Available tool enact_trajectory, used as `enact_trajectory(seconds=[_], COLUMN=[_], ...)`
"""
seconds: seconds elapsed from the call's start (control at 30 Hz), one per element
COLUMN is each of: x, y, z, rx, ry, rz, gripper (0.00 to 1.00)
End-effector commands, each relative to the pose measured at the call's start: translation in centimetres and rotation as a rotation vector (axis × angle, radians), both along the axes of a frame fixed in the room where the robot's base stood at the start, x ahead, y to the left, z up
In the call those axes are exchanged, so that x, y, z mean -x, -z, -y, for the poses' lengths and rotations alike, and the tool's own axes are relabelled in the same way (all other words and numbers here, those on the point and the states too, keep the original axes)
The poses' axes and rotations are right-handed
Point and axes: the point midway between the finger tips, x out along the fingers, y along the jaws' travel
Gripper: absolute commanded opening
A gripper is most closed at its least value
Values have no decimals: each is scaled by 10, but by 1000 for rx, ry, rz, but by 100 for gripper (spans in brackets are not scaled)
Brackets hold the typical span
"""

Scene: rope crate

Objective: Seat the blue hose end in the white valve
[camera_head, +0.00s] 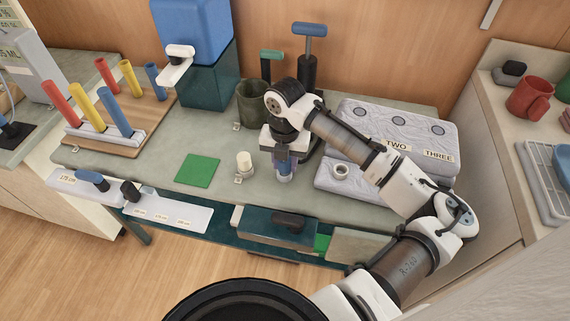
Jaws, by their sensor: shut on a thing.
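My gripper (284,160) points down over the middle of the grey-green table, just right of a small cream-white upright cylinder (244,162). It is shut on a small blue piece, which looks like the blue hose end (285,171). The fingers hide much of this piece, and I cannot make out a hose running from it. The cream-white cylinder may be the white valve; it stands apart from my gripper. A white tap (178,57) also shows on the blue tank (197,28) at the back. I cannot tell whether the blue piece touches anything below.
A green square (197,171) lies left of the cylinder. A dark green mug (251,104) and blue-handled pump (309,50) stand behind my gripper. Coloured tubes (117,118) stand in a rack at left.

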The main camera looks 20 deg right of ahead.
Motion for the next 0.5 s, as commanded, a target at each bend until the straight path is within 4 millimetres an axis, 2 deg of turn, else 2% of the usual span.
enact_trajectory(seconds=[0.5], x=[0], y=[-13], z=[0], rx=[1], ry=[0], rz=[1], gripper=[2])
